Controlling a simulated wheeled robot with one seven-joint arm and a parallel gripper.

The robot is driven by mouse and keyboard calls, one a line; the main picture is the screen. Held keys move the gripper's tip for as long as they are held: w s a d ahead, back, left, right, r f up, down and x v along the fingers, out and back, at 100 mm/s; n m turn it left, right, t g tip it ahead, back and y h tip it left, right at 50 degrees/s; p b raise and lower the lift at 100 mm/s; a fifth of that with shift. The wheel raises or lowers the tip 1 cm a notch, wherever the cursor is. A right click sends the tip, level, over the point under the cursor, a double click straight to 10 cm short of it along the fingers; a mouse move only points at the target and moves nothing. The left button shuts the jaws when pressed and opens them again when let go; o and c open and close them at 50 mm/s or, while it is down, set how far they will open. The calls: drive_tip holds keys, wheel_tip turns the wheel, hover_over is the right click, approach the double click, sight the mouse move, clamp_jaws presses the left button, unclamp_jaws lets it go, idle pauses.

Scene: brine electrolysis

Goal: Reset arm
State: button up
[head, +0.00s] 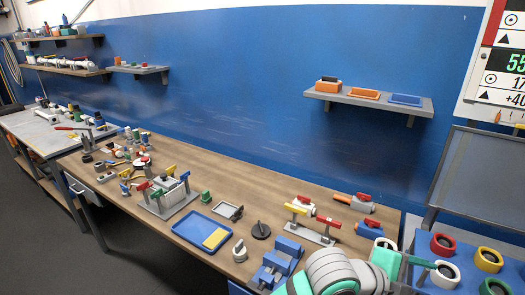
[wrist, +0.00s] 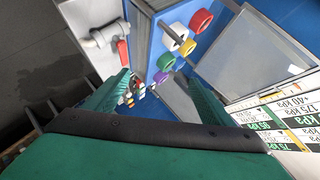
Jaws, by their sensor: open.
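My gripper (wrist: 158,84) shows in the wrist view with its two green fingers spread apart and nothing between them. In the head view my grey and green arm comes in at the bottom, and the green gripper end (head: 402,260) reaches right, beside a blue panel with coloured ring knobs. The wrist view shows this blue panel (wrist: 152,42) beyond the fingers, with a red knob (wrist: 201,20), a yellow knob (wrist: 187,47) and a green knob (wrist: 166,62). I cannot tell how close the fingers are to the panel.
A long wooden bench (head: 285,205) carries valves with coloured handles, a blue tray (head: 195,229) and a blue block fixture (head: 284,258). A grey shelf (head: 425,108) is on the blue wall. A grey-framed screen (head: 485,175) stands at right. Dark floor (head: 60,240) is clear at left.

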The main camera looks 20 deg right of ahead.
drive_tip(key=w+a+r+n+t+h, duration=0.3)
drive_tip(key=w+r+n+t+h, duration=0.2)
drive_tip(key=w+n+t+h, duration=0.6)
drive_tip(key=w+a+f+n+t+y, duration=0.3)
drive_tip(key=a+f+n+t+y, duration=0.5)
drive_tip(key=a+f+n+y, duration=0.6)
drive_tip(key=s+a+f+n+y, duration=0.3)
drive_tip(key=s+a+f+n, duration=0.15)
drive_tip(key=a+f, duration=0.2)
drive_tip(key=s+a+f+n+y, duration=0.3)
drive_tip(key=s+a+f, duration=0.2)
drive_tip(key=a, duration=0.3)
drive_tip(key=s+a+f+y, duration=0.1)
drive_tip(key=s+a, duration=0.4)
drive_tip(key=s, duration=0.3)
drive_tip(key=s+a+f+m+g+y, duration=0.1)
drive_tip(key=s+a+f+y, duration=0.1)
drive_tip(key=s+a, duration=0.4)
drive_tip(key=shift+s+a+g, duration=0.25)
drive_tip(key=shift+s+g, duration=0.05)
drive_tip(key=shift+s, duration=0.85)
